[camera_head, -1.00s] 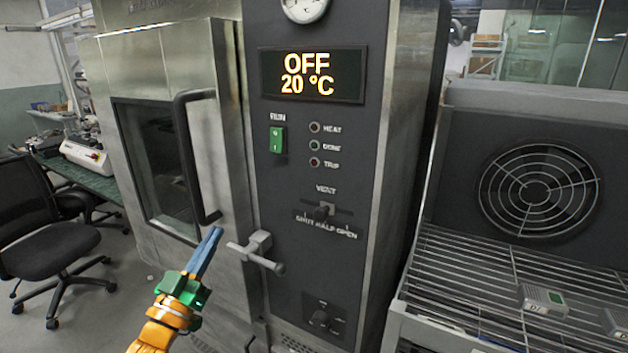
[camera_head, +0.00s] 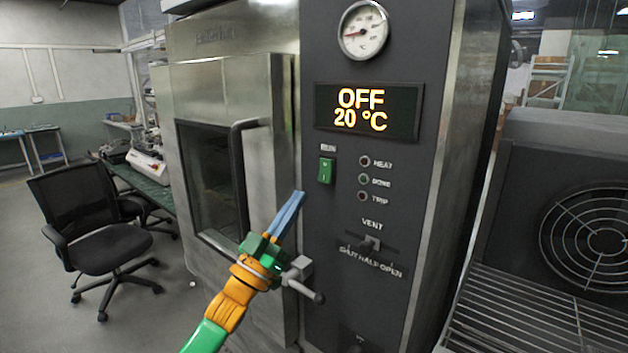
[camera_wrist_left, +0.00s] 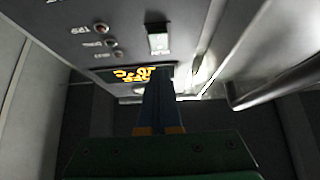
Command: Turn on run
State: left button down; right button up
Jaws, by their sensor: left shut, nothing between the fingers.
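The green RUN rocker switch (camera_head: 326,171) is on the dark control panel (camera_head: 400,215) of the oven, under the RUN label. The display (camera_head: 368,110) above it reads OFF and 20 °C. My left gripper (camera_head: 299,194) has its blue fingers shut and empty. Its tips are below and to the left of the switch, apart from it in the picture. In the left wrist view the shut fingers (camera_wrist_left: 157,88) point toward the panel, with the switch (camera_wrist_left: 158,42) beyond the tips and the lit display (camera_wrist_left: 135,75) partly behind them. My right gripper is not in view.
The oven door handle (camera_head: 240,180) stands out left of the panel. A latch lever (camera_head: 305,285) is close to my left gripper. The vent slider (camera_head: 371,243) is below the indicator lamps (camera_head: 363,179). A wire rack (camera_head: 530,315) stands right, an office chair (camera_head: 95,225) left.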

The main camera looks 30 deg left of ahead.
aim_at(324, 175)
pick_arm(q)
jog(key=w, duration=0.2)
jog(key=w+r+p, duration=0.1)
jog(key=w, duration=0.2)
jog(key=shift+w+d, duration=0.15)
jog(key=shift+d, duration=0.05)
jog(key=shift+w, duration=0.35)
jog(key=shift+f, duration=0.1)
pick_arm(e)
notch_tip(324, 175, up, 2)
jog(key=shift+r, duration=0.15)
